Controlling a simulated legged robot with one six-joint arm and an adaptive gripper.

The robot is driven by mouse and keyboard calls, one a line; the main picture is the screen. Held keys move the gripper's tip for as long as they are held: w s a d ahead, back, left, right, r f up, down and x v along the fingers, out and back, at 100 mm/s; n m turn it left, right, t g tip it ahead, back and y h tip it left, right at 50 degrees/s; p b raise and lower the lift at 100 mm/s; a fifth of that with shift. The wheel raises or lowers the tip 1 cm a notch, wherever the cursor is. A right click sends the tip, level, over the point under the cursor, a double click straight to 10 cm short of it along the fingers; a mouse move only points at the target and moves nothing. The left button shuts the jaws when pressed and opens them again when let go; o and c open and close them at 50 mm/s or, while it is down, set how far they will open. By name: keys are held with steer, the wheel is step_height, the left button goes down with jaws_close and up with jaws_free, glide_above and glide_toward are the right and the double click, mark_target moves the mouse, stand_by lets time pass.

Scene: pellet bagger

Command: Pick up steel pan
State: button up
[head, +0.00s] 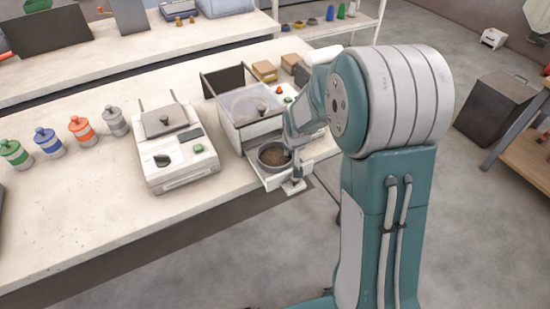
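The steel pan (268,158) is a small round metal pan with brown granular contents. It sits on the front ledge of the white machine with a clear-topped box (250,110), near the table's front edge. My gripper (290,165) is at the pan's right side, reaching down from above with its fingers close to the rim. My arm's links partly cover the gripper. I cannot tell whether the fingers touch the pan or how far apart they are.
Left of the machine stands a white device with a lid and green button (178,150). Several colored lidded jars (80,130) stand further left. Small brown boxes (264,69) lie behind the machine. The table's front left (90,230) is clear.

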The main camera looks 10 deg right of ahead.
steer(key=shift+w+f, duration=0.25)
steer(key=shift+f, duration=0.4)
jaws_close()
steer(key=shift+r, duration=0.1)
